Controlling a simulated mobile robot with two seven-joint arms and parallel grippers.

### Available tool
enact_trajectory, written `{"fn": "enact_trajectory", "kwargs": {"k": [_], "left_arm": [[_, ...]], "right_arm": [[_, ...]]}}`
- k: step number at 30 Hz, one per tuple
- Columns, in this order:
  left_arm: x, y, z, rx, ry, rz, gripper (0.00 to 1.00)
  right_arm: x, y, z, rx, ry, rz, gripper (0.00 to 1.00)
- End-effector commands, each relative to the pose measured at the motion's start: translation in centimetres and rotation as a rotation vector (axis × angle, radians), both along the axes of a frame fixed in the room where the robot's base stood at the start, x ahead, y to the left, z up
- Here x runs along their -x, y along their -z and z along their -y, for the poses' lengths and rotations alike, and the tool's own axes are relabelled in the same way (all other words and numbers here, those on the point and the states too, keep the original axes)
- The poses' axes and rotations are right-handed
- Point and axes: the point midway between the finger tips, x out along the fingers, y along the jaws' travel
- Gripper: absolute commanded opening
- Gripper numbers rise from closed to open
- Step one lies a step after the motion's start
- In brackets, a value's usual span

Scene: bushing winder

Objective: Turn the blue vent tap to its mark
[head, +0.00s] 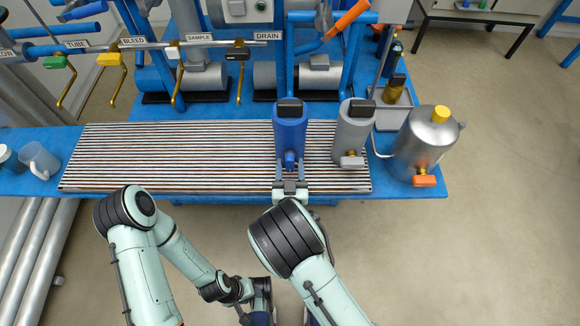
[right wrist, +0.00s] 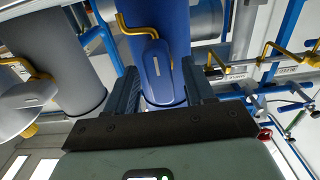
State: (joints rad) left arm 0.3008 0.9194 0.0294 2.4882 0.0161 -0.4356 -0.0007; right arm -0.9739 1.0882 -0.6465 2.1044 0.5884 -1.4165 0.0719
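The blue vent tap (head: 290,160) sticks out from the lower front of a blue cylinder (head: 290,130) on the slatted bench top. In the right wrist view the tap (right wrist: 157,72) is a rounded blue handle with a short pale line on it. My right gripper (head: 291,178) is at the front of the tap. In the right wrist view its two dark fingers (right wrist: 160,88) stand open on either side of the handle, with gaps visible. I cannot make out a separate mark for the tap. My left arm is folded low in the head view, and its fingertips do not show.
A grey cylinder (head: 353,130) with a grey tap stands just right of the blue one. A steel can (head: 425,145) with a yellow cap and an orange tap is further right. Labelled valve levers hang behind. The slatted bench top (head: 170,160) to the left is clear.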

Motion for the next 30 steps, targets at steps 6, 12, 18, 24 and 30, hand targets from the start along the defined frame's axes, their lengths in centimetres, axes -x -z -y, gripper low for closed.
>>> {"fn": "enact_trajectory", "kwargs": {"k": [6,12,18,24,30], "left_arm": [[0.0,0.0,0.0,0.000,0.000,0.000,0.43],[0.1,-0.1,0.0,0.001,0.001,-0.002,0.43],[0.1,-0.1,0.0,0.000,0.001,-0.002,0.43],[0.0,0.0,0.0,0.000,0.000,-0.001,0.43],[0.0,0.0,0.0,0.000,0.000,0.000,0.43]], "right_arm": [[1.0,0.2,-0.1,0.000,-0.002,-0.006,0.53],[4.8,0.2,-0.1,0.001,-0.002,-0.007,0.53],[9.3,0.2,-0.1,0.001,-0.003,-0.005,0.53],[12.3,0.2,0.0,0.001,-0.001,-0.003,0.53],[13.3,0.1,0.0,0.001,0.000,-0.001,0.53]]}}
